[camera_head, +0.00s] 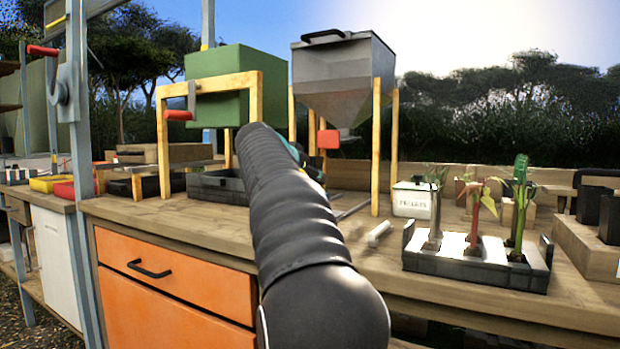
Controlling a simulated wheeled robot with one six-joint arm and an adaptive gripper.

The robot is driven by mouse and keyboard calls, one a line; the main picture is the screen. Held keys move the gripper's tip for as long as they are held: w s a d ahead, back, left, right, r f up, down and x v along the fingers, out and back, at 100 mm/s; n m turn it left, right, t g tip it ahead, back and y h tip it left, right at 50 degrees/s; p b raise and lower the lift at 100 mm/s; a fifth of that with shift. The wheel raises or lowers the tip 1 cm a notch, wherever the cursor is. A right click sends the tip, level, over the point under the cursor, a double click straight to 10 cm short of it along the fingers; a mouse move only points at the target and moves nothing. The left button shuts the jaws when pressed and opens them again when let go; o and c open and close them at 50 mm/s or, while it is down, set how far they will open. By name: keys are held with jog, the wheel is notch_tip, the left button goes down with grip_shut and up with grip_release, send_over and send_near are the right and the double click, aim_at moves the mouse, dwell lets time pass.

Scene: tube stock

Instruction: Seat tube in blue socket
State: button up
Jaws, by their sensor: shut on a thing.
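My arm in its black ribbed sleeve reaches up through the middle of the head camera view. A small dark and teal part shows past its right side, but my gripper's fingers are hidden behind the arm. I cannot see what they hold. A grey tray (475,268) on the right of the bench holds tubes with seedlings: a pale one (433,238), a reddish one (474,229) and a green one (518,205). They stand roughly upright. I cannot make out a blue socket. A small white cylinder (379,233) lies on the bench left of the tray.
A grey hopper (342,75) stands on wooden legs behind the arm. A green box (222,88) is in a wooden frame at left. A white pellets tub (412,199) stands behind the white cylinder. A dark tray (200,187) is left of my arm.

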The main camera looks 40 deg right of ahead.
jog(key=shift+f+b, duration=1.05)
jog(key=shift+b, duration=0.05)
dwell(2.1)
jog(key=o, duration=0.9)
jog(key=shift+r, duration=0.1)
jog(key=shift+r+p, duration=3.95)
jog(key=shift+r, duration=0.55)
jog(key=shift+f, duration=0.1)
